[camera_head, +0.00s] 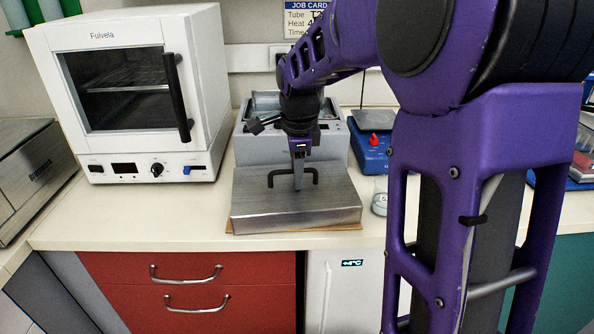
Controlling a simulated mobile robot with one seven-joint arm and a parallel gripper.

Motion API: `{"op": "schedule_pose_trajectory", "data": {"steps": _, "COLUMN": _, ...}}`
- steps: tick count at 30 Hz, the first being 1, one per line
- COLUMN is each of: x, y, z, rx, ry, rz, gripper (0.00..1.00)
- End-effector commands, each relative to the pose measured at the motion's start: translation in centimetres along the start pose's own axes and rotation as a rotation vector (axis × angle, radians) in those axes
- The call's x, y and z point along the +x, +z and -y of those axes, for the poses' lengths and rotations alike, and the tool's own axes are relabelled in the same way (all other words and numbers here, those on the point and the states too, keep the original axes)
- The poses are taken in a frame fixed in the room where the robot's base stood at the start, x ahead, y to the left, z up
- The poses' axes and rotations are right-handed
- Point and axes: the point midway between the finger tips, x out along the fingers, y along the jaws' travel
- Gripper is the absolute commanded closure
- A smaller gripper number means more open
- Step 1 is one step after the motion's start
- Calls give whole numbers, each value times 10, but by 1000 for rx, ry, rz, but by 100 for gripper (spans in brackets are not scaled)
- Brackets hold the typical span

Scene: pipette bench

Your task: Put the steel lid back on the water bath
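The steel lid (290,210) is a brushed metal box shape with a dark bar handle (276,177) on top. It lies at the front of the bench on a thin wooden board (362,226), whose edge shows beneath it. The water bath (246,149) is a grey unit directly behind the lid. Its top is uncovered, with part of the opening showing and the rest hidden by my arm. My gripper (298,180) points down at the middle of the handle. Its fingers overlap the bar from this side, so I cannot tell whether they are closed on it.
A white oven (130,90) stands to the left of the bath. A blue scale (372,155) with a red knob is to the right. The bench (130,215) is clear front left.

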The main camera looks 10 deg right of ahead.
Motion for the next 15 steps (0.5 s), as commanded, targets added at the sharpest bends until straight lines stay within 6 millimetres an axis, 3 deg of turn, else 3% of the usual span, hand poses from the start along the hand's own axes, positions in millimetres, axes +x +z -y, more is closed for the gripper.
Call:
{"op": "schedule_pose_trajectory", "data": {"steps": 8, "x": 0, "y": 0, "z": 0, "rx": 1, "ry": -1, "rz": 0, "gripper": 56}}
{"op": "schedule_pose_trajectory", "data": {"steps": 15, "x": -54, "y": 6, "z": 6, "rx": -3, "ry": -5, "rz": 0, "gripper": 56}}
